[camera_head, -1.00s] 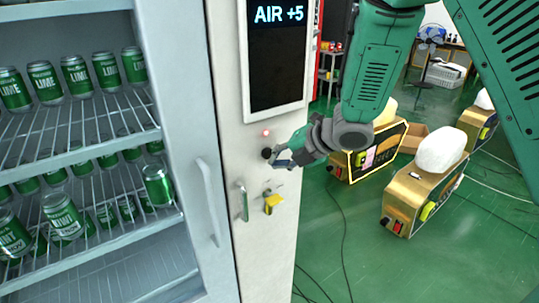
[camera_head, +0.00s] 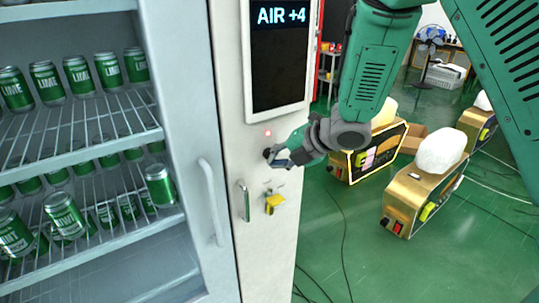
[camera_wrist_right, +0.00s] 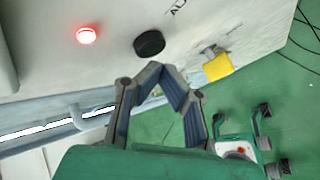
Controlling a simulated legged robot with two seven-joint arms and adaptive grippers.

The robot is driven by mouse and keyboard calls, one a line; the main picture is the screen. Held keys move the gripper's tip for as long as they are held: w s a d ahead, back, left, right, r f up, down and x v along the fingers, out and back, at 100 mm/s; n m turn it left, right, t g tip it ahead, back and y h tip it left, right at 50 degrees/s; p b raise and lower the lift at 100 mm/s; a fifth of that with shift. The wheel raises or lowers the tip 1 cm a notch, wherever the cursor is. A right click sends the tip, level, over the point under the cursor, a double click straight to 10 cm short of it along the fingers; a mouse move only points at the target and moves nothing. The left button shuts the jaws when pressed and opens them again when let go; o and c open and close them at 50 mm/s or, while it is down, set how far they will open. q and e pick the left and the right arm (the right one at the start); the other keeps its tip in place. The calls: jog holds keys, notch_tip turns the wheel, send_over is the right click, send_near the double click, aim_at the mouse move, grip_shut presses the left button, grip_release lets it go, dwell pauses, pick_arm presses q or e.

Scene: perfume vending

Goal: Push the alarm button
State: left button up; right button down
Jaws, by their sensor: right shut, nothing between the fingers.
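A round black button (camera_head: 267,153) sits on the white front panel of the machine. It also shows in the right wrist view (camera_wrist_right: 149,43), just beyond my fingertips, with partly cut-off dark lettering near it. A small glowing red light (camera_head: 267,133) is above it in the head view, and at left in the wrist view (camera_wrist_right: 87,35). My right gripper (camera_head: 277,156) is beside the black button, its fingers (camera_wrist_right: 166,72) shut with nothing between them. The tips look close to the button; I cannot tell whether they touch. My left gripper is not in view.
A screen (camera_head: 278,55) reads "AIR +4" above the button. A yellow tag (camera_head: 274,202) hangs at a lock below, beside a small metal handle (camera_head: 244,201). A fridge with green cans stands left. Gold machines (camera_head: 413,196) stand on the green floor at right.

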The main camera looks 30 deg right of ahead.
jog(key=shift+w+a+r, duration=0.1)
jog(key=shift+w+a, duration=0.1)
jog(key=shift+a, duration=0.15)
jog(key=shift+d, duration=0.45)
jog(key=shift+w, duration=0.1)
jog(key=shift+w+a, duration=0.3)
jog(key=shift+a, duration=0.05)
jog(key=shift+s+d, duration=0.1)
jog(key=shift+d, duration=0.15)
jog(key=shift+s+d, duration=0.35)
jog(key=shift+s, duration=0.35)
